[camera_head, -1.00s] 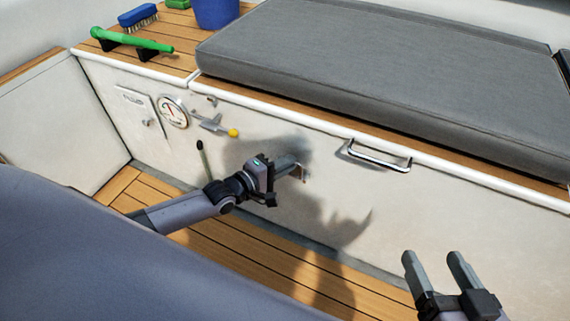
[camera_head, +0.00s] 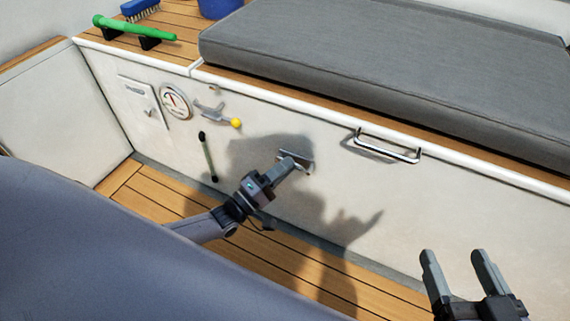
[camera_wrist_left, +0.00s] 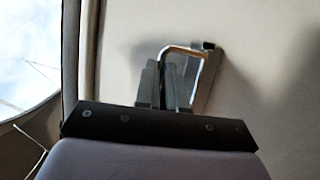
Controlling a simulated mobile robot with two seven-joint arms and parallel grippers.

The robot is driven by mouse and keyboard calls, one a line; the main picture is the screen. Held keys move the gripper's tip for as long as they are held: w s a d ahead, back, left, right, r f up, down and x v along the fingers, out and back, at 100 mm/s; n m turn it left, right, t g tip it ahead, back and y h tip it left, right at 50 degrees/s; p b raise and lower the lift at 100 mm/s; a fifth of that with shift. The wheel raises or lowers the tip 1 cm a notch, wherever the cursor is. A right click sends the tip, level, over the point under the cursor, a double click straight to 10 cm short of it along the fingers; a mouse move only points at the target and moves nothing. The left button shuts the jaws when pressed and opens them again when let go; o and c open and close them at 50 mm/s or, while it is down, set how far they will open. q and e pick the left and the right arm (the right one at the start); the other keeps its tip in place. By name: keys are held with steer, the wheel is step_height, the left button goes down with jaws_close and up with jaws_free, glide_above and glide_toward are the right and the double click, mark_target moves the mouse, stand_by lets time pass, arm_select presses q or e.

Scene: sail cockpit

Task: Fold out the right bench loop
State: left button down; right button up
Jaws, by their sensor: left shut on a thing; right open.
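The small metal bench loop (camera_head: 301,157) is on the white bench front, below and left of the fixed handle. My left gripper (camera_head: 287,163) is shut on it. In the left wrist view the loop (camera_wrist_left: 209,72) is an angular metal frame standing out from the panel, with the left gripper's fingers (camera_wrist_left: 172,75) on its left side. The fingers hide part of the loop, and its exact angle is hard to tell. My right gripper (camera_head: 454,258) is open and empty, in front of the panel at the lower right.
A fixed metal handle (camera_head: 388,148) is right of the loop. A round gauge (camera_head: 175,102), a yellow-knobbed lever (camera_head: 235,123) and a dark-ended rod (camera_head: 208,158) are on the left. A grey cushion (camera_head: 400,75) covers the bench. The slatted floor (camera_head: 170,195) looks clear.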

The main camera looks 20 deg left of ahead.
arm_select(q)
steer(key=shift+s+f+m+t+h, duration=0.2)
steer(key=shift+m+t+h, duration=0.2)
steer(key=shift+t+h, duration=0.1)
stand_by(0.3)
steer(key=c, duration=1.2)
jaws_free()
steer(key=v, duration=0.7)
steer(key=shift+s, duration=0.1)
arm_select(e)
steer(key=shift+a+f, duration=0.15)
steer(key=shift+f, duration=0.05)
steer(key=shift+r, duration=0.1)
